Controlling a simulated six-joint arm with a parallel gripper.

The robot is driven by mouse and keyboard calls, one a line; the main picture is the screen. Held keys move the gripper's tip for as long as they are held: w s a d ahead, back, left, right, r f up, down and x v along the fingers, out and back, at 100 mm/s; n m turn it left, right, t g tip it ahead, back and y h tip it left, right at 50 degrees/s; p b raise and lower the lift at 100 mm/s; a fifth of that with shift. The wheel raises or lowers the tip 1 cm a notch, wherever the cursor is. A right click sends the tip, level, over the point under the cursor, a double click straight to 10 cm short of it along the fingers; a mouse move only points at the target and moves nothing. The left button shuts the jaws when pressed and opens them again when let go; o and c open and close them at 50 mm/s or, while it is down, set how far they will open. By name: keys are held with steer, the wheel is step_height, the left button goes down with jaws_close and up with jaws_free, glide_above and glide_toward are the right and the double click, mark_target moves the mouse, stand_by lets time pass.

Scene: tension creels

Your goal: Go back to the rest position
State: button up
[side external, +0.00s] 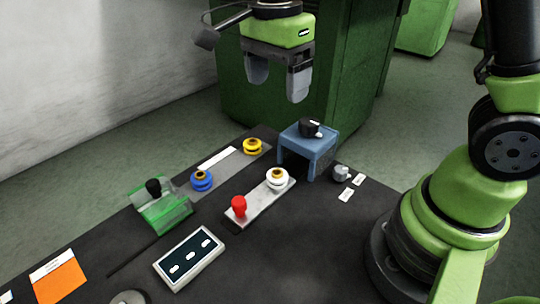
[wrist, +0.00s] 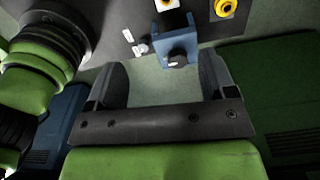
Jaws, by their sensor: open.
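My gripper (side external: 278,84) is open and empty. In the side external view it hangs with its fingers pointing down, above the far end of the dark table (side external: 285,245) and in front of a green cabinet. In the wrist view my gripper (wrist: 163,80) shows both fingers spread wide with nothing between them. Below it stands a blue bracket (side external: 312,141) with a black knob (side external: 311,127) on top, apart from the fingers. The blue bracket (wrist: 175,42) also shows in the wrist view, just beyond the fingertips.
Table items include a yellow spool (side external: 252,146), a blue spool (side external: 202,181), a white spool (side external: 277,179), a red peg (side external: 239,206), a green block (side external: 165,212), a display panel (side external: 189,258) and an orange card (side external: 59,280). A green cabinet (side external: 350,70) stands behind. Air around the gripper looks clear.

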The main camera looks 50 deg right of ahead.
steer(key=s+r+n+t+y, duration=0.1)
steer(key=s+r+n+t, duration=0.2)
steer(key=s+n, duration=0.4)
steer(key=s+r+n+t+y, duration=0.1)
steer(key=s+r+n+t, duration=0.3)
steer(key=s+n, duration=0.3)
steer(key=shift+s+d+r+n+y, duration=0.3)
steer(key=shift+d+r+n, duration=0.1)
steer(key=shift+n, duration=0.1)
